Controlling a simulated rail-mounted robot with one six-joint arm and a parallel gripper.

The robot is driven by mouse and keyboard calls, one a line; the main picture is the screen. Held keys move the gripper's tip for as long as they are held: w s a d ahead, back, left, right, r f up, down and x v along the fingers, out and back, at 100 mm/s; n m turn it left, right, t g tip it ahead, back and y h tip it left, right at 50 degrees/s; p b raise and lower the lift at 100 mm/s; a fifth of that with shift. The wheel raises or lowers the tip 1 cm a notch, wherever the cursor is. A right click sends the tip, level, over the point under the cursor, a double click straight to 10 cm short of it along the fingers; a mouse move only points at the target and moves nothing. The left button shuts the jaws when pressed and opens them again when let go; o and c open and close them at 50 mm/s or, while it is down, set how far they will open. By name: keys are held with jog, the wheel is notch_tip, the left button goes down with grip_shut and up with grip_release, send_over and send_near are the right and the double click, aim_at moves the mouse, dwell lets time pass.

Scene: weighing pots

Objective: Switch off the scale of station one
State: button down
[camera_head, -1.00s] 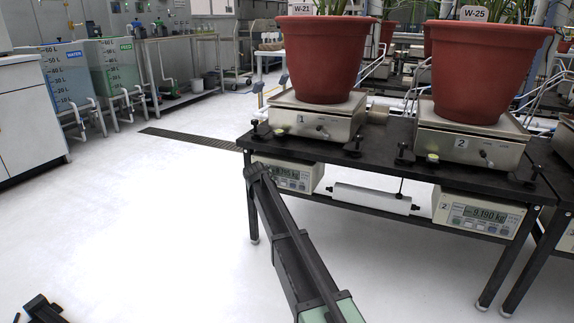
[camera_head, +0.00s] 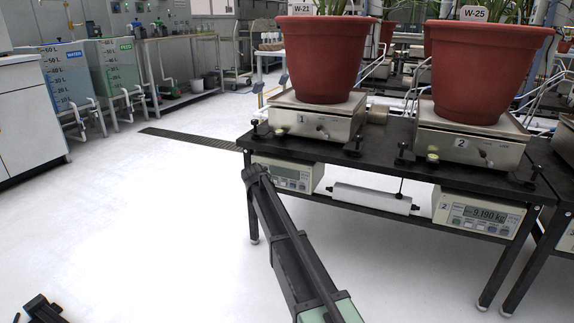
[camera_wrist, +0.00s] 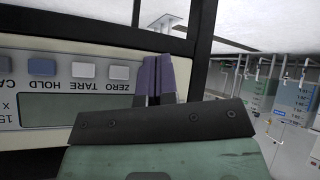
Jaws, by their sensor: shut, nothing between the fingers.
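The scale of station one has a cream display unit (camera_head: 295,178) under the front left edge of the black table. Its screen is blank in the head view and also in the wrist view (camera_wrist: 70,108). The wrist view shows the panel upside down, with buttons labelled ZERO (camera_wrist: 119,73), TARE and HOLD. My gripper (camera_head: 253,173) is at the panel's left end in the head view. In the wrist view its purple-grey fingers (camera_wrist: 160,78) are shut and empty beside the ZERO button, hiding that end of the panel. I cannot tell whether they touch it.
Scale platform 1 (camera_head: 318,120) carries a red pot (camera_head: 325,62) above the unit. Unit 2 (camera_head: 478,214) at the right reads 9.190 kg, under another red pot (camera_head: 482,75). A table leg (camera_head: 251,212) stands close to my gripper.

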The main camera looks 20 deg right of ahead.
jog(key=s+a, duration=0.4)
jog(key=shift+s, duration=0.3)
